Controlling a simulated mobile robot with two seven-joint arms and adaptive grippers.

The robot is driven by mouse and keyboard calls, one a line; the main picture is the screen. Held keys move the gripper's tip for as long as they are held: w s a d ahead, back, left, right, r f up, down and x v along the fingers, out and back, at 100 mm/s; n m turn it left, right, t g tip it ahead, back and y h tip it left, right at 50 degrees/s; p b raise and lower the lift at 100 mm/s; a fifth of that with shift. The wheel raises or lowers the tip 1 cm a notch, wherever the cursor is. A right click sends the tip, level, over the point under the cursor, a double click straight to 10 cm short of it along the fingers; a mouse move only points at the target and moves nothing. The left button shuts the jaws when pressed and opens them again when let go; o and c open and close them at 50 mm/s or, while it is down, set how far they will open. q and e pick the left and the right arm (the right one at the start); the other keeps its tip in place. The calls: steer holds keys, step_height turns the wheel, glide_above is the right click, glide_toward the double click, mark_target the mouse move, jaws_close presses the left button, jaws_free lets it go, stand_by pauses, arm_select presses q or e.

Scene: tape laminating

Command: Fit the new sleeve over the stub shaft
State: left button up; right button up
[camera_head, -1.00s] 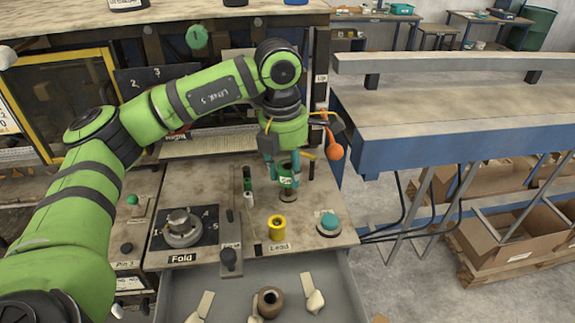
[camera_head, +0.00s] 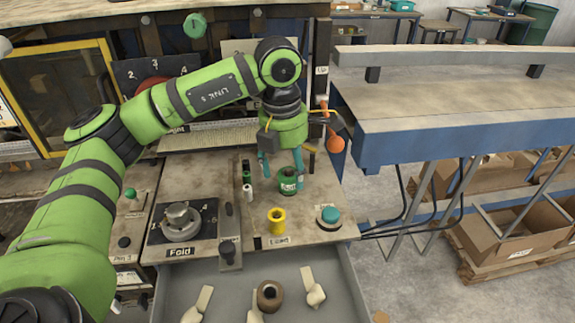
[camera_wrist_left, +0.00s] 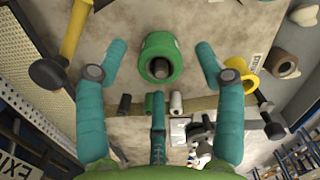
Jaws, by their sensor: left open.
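A green sleeve (camera_head: 291,186) stands upright on the bench, with pale lettering on its side. In the left wrist view the green sleeve (camera_wrist_left: 161,60) surrounds the end of the stub shaft (camera_wrist_left: 160,69), which shows inside its bore. The sleeve hides the rest of the shaft. My left gripper (camera_head: 283,163) is above and behind the sleeve in the head view. It is open, its teal fingers apart on either side of the sleeve and clear of it in the wrist view. My right gripper is not in view.
A yellow sleeve (camera_head: 277,221) stands in front, beside a teal button (camera_head: 329,217). A fixture with a metal knob (camera_head: 178,220) is at left. The open drawer (camera_head: 219,285) holds a brown ring (camera_head: 270,295) and several pale-handled pieces. An orange bulb (camera_head: 335,142) hangs near the wrist.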

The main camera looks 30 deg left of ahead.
arm_select(q)
step_height(320, 180, up, 12)
steer(key=shift+s+a, duration=0.25)
steer(key=shift+s, duration=0.15)
stand_by(0.7)
